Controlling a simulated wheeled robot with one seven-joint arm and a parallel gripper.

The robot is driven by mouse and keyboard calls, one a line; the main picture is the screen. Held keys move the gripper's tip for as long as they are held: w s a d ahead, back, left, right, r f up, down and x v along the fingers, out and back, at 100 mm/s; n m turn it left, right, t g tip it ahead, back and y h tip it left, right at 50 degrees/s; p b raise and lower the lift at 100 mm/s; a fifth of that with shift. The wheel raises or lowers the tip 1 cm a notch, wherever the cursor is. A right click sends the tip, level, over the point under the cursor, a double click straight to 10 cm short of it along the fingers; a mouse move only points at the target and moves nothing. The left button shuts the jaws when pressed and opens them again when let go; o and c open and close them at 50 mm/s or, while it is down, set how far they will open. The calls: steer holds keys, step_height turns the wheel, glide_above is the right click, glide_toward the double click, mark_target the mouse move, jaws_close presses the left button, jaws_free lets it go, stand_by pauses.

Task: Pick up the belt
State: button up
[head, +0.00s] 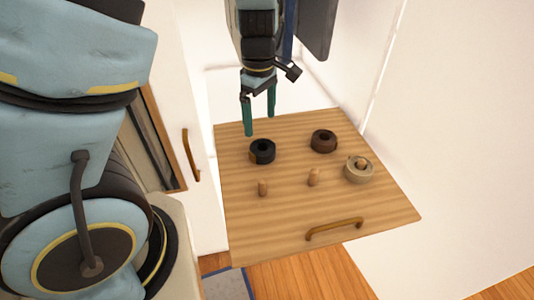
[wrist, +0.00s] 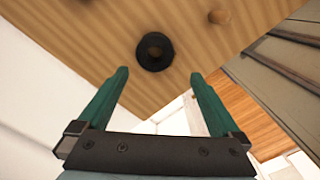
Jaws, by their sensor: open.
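Three coiled, ring-shaped items that look like rolled belts lie on a striped wooden surface (head: 285,215). One is black with a brown patch (head: 262,151), one is dark brown (head: 323,141), and one is beige (head: 358,169) around a small peg. I cannot tell which one the task means. My gripper (head: 260,124) is open and empty, above the far left part of the surface near the black coil. In the wrist view, the black coil (wrist: 155,51) shows just beyond and between the open green fingertips (wrist: 159,73), apart from them.
Two bare wooden pegs (head: 263,187) (head: 313,177) stand nearer the front, by a curved handle (head: 334,229). A white cabinet door with a wooden handle (head: 191,155) is at the left. A white wall (head: 450,130) rises at the right.

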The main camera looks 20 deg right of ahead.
mark_target(264, 148)
steer(key=f, duration=0.3)
steer(key=f+b, duration=0.1)
steer(key=f, duration=0.3)
steer(key=d+f, duration=0.1)
steer(key=f, duration=0.3)
steer(key=shift+w+f, duration=0.15)
steer(key=shift+c, duration=0.2)
steer(key=c, duration=1.2)
